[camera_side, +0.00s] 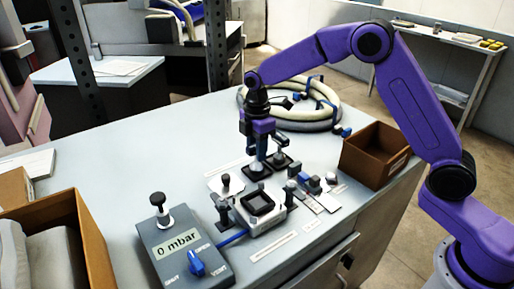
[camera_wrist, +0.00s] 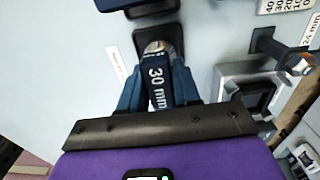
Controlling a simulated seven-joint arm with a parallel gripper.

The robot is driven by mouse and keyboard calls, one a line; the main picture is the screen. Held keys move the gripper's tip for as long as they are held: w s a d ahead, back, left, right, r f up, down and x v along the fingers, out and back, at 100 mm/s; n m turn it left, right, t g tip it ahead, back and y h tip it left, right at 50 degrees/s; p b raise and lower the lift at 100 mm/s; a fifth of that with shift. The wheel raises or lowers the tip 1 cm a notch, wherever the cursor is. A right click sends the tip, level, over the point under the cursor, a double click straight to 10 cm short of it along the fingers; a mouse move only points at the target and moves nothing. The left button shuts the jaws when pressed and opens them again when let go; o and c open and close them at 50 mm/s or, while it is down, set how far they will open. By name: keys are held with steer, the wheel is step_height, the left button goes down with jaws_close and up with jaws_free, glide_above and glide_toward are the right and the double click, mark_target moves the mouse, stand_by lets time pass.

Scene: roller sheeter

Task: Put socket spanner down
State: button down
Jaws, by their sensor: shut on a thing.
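My gripper (camera_side: 258,140) is over the middle of the table. In the wrist view (camera_wrist: 158,95) its two blue fingers are shut on the socket spanner (camera_wrist: 157,82), which has a dark grip marked "30 mm". The spanner's metal end shows just past the fingers in the wrist view and below the gripper in the side view (camera_side: 259,165). It points down, upright, over a black square holder (camera_side: 255,175), which also shows in the wrist view (camera_wrist: 178,40). I cannot tell whether the spanner rests on the holder.
A second black holder (camera_side: 290,167) with a tool stands close by. A light fixture with a dark square top (camera_side: 260,203) sits in front. A grey box reading "0 mbar" (camera_side: 178,244) is front left, a brown bin (camera_side: 376,152) right, and coiled hose (camera_side: 325,125) behind.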

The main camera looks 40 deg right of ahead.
steer(key=shift+f, duration=0.1)
steer(key=c, duration=0.8)
jaws_free()
step_height(320, 180, up, 12)
steer(key=s+d+f+m, duration=0.2)
steer(key=s+m, duration=0.2)
steer(key=s, duration=2.4)
steer(key=shift+m, duration=0.7)
steer(key=s+d+f, duration=0.1)
steer(key=s+d, duration=0.1)
steer(key=s, duration=0.1)
steer(key=s+d+f, duration=0.1)
steer(key=s+d, duration=0.1)
steer(key=s, duration=0.1)
steer(key=s+d+f, duration=0.1)
steer(key=s+d, duration=0.1)
steer(key=s, duration=0.2)
steer(key=shift+d+f, duration=0.25)
steer(key=shift+w, duration=0.1)
